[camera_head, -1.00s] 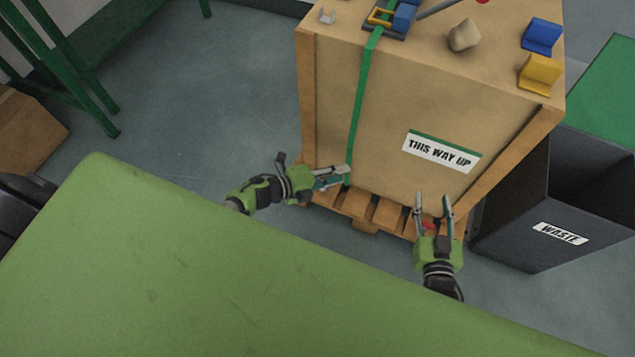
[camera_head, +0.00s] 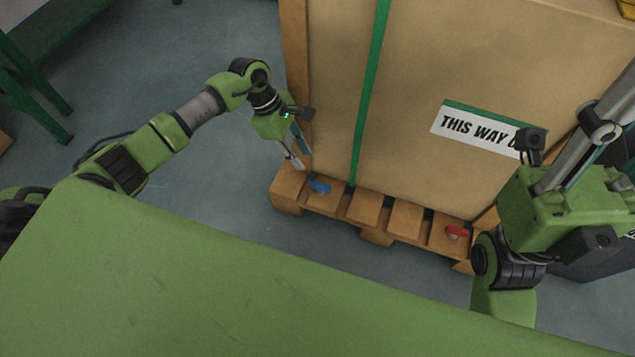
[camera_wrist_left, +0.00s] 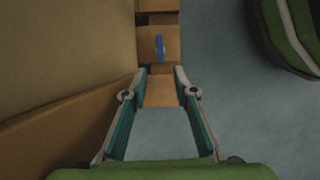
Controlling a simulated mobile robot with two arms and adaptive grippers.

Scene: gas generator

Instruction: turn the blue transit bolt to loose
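The blue transit bolt (camera_head: 319,187) sits on the pallet at the foot of the crate, toward its left end. In the left wrist view the bolt (camera_wrist_left: 160,48) is a narrow blue bar ahead of the fingertips. My left gripper (camera_head: 297,160) points down just left of and above the bolt, apart from it. In the left wrist view my left gripper (camera_wrist_left: 160,80) is open with nothing between its fingers. My right arm's wrist is large at the right of the head view; its fingers are not clearly visible.
The wooden crate (camera_head: 420,60) with a green strap (camera_head: 366,100) stands on the pallet (camera_head: 365,210). A red bolt (camera_head: 457,232) is at the pallet's right end. A green surface (camera_head: 150,280) fills the foreground. Grey floor lies left of the crate.

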